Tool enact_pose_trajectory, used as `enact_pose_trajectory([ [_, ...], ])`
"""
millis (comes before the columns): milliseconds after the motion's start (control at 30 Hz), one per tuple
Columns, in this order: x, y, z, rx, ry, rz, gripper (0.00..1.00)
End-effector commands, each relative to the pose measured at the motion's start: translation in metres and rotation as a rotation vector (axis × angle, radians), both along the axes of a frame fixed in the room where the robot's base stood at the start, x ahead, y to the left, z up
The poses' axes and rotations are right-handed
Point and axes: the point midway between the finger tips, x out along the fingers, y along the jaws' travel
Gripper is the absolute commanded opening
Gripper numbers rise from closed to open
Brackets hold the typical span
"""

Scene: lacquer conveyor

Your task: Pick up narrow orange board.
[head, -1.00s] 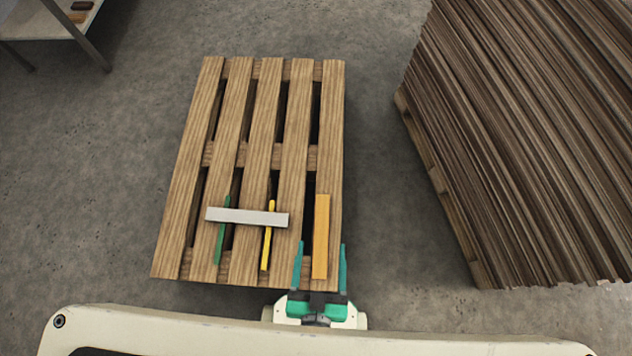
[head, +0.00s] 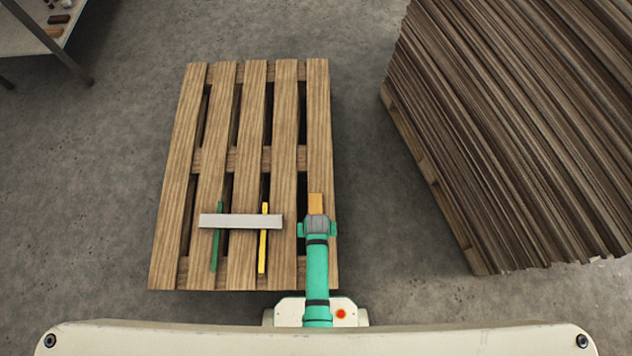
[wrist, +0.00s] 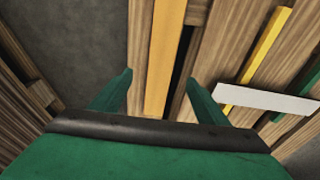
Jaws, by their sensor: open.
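The narrow orange board (head: 315,204) lies lengthwise on the right side of the wooden pallet; in the head view my arm hides all but its far end. In the wrist view the orange board (wrist: 163,55) runs between the two green fingers of my gripper (wrist: 158,92). The fingers are apart, one on each side of the board, and a gap shows between each finger and the board.
A pale grey board (head: 240,221) lies across a green strip (head: 216,250) and a yellow strip (head: 263,250), left of my gripper. The pallet (head: 175,200) has open gaps between slats. A tall stack of brown boards (head: 500,140) stands at right. The far pallet half is clear.

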Motion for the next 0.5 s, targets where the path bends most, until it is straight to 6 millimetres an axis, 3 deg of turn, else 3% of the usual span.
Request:
enact_pose_trajectory([
  [100,0.013,0.001,-0.003,0.002,0.076,0.001,0.69],
  [267,0.017,0.003,-0.006,0.003,0.128,0.003,0.69],
  [500,0.017,0.007,-0.036,0.002,0.137,0.015,0.69],
])
